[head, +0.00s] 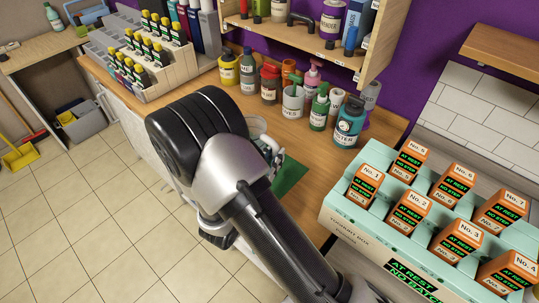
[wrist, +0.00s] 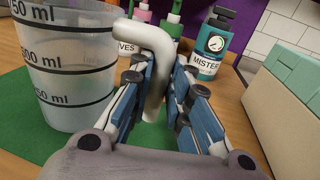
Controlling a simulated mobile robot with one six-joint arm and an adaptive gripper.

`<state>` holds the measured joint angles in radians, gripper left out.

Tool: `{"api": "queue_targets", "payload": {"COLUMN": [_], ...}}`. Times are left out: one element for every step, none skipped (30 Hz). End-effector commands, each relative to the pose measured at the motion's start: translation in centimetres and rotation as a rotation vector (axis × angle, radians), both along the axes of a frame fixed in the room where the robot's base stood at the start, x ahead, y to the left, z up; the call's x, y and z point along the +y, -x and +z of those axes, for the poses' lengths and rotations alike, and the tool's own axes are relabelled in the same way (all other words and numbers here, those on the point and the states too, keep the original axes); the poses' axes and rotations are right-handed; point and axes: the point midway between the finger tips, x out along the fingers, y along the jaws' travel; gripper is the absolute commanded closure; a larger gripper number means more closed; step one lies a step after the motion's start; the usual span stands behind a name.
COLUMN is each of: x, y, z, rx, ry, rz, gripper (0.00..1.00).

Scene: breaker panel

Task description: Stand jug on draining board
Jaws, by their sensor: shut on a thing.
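The jug (wrist: 70,75) is a translucent measuring jug with dark ml marks, at the left of the wrist view. Its pale curved handle (wrist: 152,50) lies between the fingers of my gripper (wrist: 160,75), which is shut on it. The jug looks upright over a green mat (wrist: 30,140); I cannot tell whether its base touches. In the head view only part of the jug's rim (head: 256,125) shows behind my arm, and the mat (head: 291,176) shows beside it. My arm hides most of the gripper there. I cannot pick out a draining board for certain.
Bottles and pots, including a teal mister (head: 349,123), stand behind the mat on the wooden counter (head: 385,128). A pale green box (head: 345,215) of orange numbered blocks is at the right. A rack of small bottles (head: 150,60) stands at the left. A shelf (head: 290,40) hangs above.

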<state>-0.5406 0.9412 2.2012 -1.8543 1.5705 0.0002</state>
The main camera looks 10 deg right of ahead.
Motion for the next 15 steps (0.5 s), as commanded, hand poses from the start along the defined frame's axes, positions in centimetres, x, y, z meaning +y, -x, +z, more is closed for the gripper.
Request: {"api": "queue_targets", "payload": {"x": [0.0, 0.0, 0.0, 0.0, 0.0, 0.0, 0.0, 0.0, 0.0, 0.0, 0.0, 0.0, 0.0, 0.0, 0.0], "y": [0.0, 0.0, 0.0, 0.0, 0.0, 0.0, 0.0, 0.0, 0.0, 0.0, 0.0, 0.0, 0.0, 0.0, 0.0], "z": [0.7, 1.0, 1.5, 2.0, 2.5, 3.3, 3.9, 4.6, 5.6, 6.4, 7.2, 8.2, 9.0, 9.8, 10.7], "rx": [-0.002, -0.004, -0.004, -0.004, -0.004, -0.005, -0.005, -0.006, -0.006, -0.007, -0.006, -0.007, -0.007, -0.007, -0.007], "ry": [-0.001, -0.001, -0.001, -0.001, -0.002, -0.002, -0.002, -0.002, -0.002, -0.003, -0.002, -0.003, -0.003, -0.003, -0.005], "rz": [0.000, 0.000, 0.000, 0.000, 0.000, 0.000, 0.000, 0.000, 0.000, 0.000, 0.000, 0.000, 0.000, 0.000, 0.000], "gripper": [1.00, 1.00, 1.00, 1.00, 1.00, 1.00, 1.00, 1.00, 1.00, 1.00, 1.00, 1.00, 1.00, 1.00, 1.00]}}
